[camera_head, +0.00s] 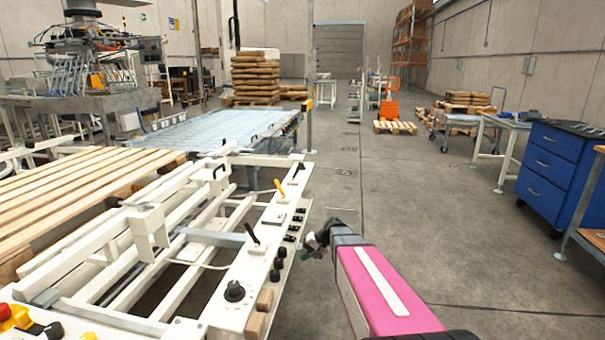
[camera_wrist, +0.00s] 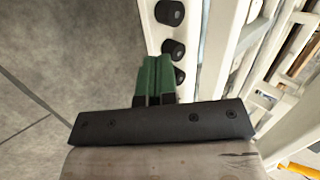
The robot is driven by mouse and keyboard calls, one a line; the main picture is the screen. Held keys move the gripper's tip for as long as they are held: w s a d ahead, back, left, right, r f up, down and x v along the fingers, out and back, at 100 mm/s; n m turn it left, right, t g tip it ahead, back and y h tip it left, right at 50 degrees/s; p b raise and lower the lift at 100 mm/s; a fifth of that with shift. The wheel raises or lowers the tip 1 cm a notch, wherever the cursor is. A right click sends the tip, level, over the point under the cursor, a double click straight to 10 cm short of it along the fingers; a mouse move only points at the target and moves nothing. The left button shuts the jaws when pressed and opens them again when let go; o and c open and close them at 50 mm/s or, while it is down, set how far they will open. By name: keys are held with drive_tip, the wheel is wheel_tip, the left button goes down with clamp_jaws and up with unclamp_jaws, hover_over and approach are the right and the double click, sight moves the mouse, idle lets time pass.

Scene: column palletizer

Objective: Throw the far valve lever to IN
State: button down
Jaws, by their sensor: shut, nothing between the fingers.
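Levers stand on the white control panel (camera_head: 235,285) in the head view: a near black lever (camera_head: 252,234), a yellow lever (camera_head: 280,187) beyond it, and a small dark lever-like part (camera_head: 298,171) at the far end. I cannot tell for sure which is the far valve lever, and no IN mark is readable. My gripper (camera_head: 309,246) is just right of the panel, apart from the levers. In the wrist view its green fingers (camera_wrist: 155,72) are shut and empty, beside black knobs (camera_wrist: 172,48). An orange-yellow piece (camera_wrist: 298,169) shows at the lower right.
A large black dial (camera_head: 234,291) and several black knobs (camera_head: 279,262) stick out of the panel. A wooden pallet (camera_head: 70,195) lies to the left on the white frame. Open grey floor (camera_head: 420,215) is to the right, with a blue drawer cabinet (camera_head: 560,165) beyond.

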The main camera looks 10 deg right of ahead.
sight(296, 173)
drive_tip(key=w+d+r+m+t+y, duration=0.1)
drive_tip(key=w+d+r+t+y, duration=0.2)
drive_tip(key=w, duration=0.7)
drive_tip(key=w+d+r+m+t+y, duration=0.1)
drive_tip(key=w+r+y, duration=0.3)
drive_tip(key=w, duration=0.6)
drive_tip(key=w+d+r+m+t+y, duration=0.2)
drive_tip(key=w+d+r+t+y, duration=0.2)
drive_tip(key=w+d, duration=0.7)
wheel_tip(296, 173, up, 3)
drive_tip(key=shift+w+d+m+t+y, duration=0.4)
drive_tip(key=shift+w+t, duration=0.6)
drive_tip(key=shift+t, duration=0.2)
drive_tip(key=x, duration=1.4)
drive_tip(key=shift+w+f, duration=0.1)
drive_tip(key=shift+a+h, duration=0.15)
drive_tip(key=shift+h, duration=0.15)
